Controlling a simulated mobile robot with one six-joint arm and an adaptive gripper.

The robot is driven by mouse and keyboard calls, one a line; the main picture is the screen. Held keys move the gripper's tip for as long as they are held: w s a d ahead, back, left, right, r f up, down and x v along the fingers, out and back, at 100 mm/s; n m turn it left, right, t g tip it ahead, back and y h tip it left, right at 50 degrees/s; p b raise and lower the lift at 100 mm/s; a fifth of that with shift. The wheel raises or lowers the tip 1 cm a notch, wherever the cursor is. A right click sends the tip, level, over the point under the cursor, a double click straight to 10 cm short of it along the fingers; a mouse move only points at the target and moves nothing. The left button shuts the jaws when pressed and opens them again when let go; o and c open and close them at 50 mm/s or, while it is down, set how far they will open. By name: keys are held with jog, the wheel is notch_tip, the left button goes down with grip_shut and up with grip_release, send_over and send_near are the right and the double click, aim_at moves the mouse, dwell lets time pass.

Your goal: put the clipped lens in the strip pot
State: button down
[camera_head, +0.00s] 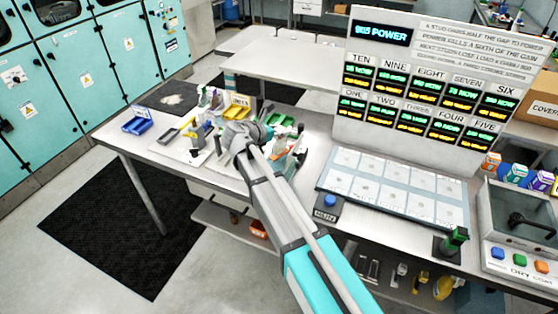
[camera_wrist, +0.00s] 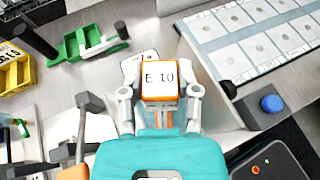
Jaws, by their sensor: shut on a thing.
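My gripper (camera_wrist: 160,92) is shut on a small block marked E 10 (camera_wrist: 160,76), with a white face and orange sides. I cannot tell whether this block is the clipped lens. In the head view my gripper (camera_head: 245,137) is over the bench among the small trays and fixtures, and my arm hides much of what it holds. I cannot pick out the strip pot for certain.
A green tray (camera_wrist: 88,42) and a yellow tray (camera_wrist: 14,68) are left of my gripper. A grey lever (camera_wrist: 92,105) stands close on the left. A blue button (camera_wrist: 270,103) and a gridded panel (camera_wrist: 235,62) are right. A blue tray (camera_head: 138,125) is farther left.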

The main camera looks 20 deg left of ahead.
aim_at(275, 155)
jog(key=shift+f+b, duration=2.8)
jog(key=shift+f, duration=0.35)
jog(key=shift+f+b, duration=2.25)
jog(key=shift+f, duration=0.2)
jog(key=shift+c, duration=1.7)
grip_release()
jog(key=shift+r, duration=0.1)
jog(key=shift+r, duration=0.2)
jog(key=shift+s+a+r, duration=0.15)
jog(key=shift+s, duration=0.15)
jog(key=p+v, duration=0.4)
jog(key=v, duration=0.7)
jog(key=shift+p, duration=0.35)
